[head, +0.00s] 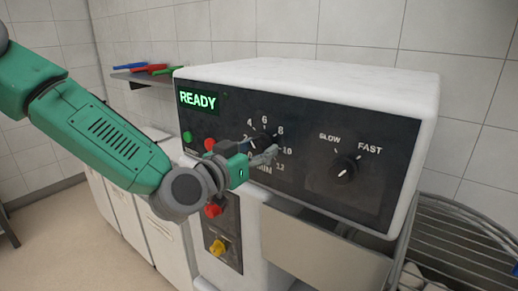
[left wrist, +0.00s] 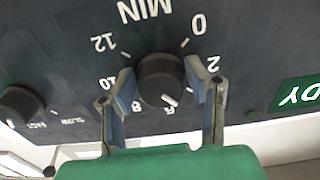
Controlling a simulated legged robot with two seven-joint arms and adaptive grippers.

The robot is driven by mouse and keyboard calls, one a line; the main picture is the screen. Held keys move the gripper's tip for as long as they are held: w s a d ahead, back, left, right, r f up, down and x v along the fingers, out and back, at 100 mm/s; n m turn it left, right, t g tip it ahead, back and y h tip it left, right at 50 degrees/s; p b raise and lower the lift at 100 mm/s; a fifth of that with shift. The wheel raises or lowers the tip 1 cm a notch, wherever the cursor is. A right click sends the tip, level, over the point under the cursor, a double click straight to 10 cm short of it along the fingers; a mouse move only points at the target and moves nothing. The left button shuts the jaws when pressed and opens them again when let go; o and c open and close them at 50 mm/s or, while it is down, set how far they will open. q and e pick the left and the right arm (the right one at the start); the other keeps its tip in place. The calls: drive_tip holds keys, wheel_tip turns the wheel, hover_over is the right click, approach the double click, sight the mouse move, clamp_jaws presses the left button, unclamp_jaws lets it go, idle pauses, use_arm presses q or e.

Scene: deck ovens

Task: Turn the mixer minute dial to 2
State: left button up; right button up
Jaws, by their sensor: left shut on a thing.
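The mixer minute dial (left wrist: 160,78) is a round black knob with a white pointer mark, on a dark panel with white numbers from 0 to 12 and the word MIN. In the left wrist view the panel appears upside down, and the pointer is near the 6. My left gripper (left wrist: 162,88) has one finger on each side of the knob and is shut on it. In the head view the left gripper (head: 264,155) reaches the dial from the lower left and hides part of it. My right gripper is not in view.
A SLOW/FAST knob (head: 344,170) is to the right on the same panel. A green READY display (head: 198,100) is at the upper left. Red buttons and a yellow switch (head: 217,247) sit below. A wire rack (head: 465,235) stands at the right.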

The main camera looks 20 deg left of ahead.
use_arm(q)
drive_tip(key=shift+n, duration=0.3)
drive_tip(key=n+b, duration=0.1)
drive_tip(key=n, duration=0.3)
drive_tip(key=shift+n, duration=0.3)
drive_tip(key=shift+r+n+b, duration=0.1)
drive_tip(key=shift+n+b, duration=0.65)
drive_tip(key=shift+n, duration=1.75)
drive_tip(key=o, duration=1)
drive_tip(key=shift+w, duration=0.1)
drive_tip(key=shift+a, duration=0.1)
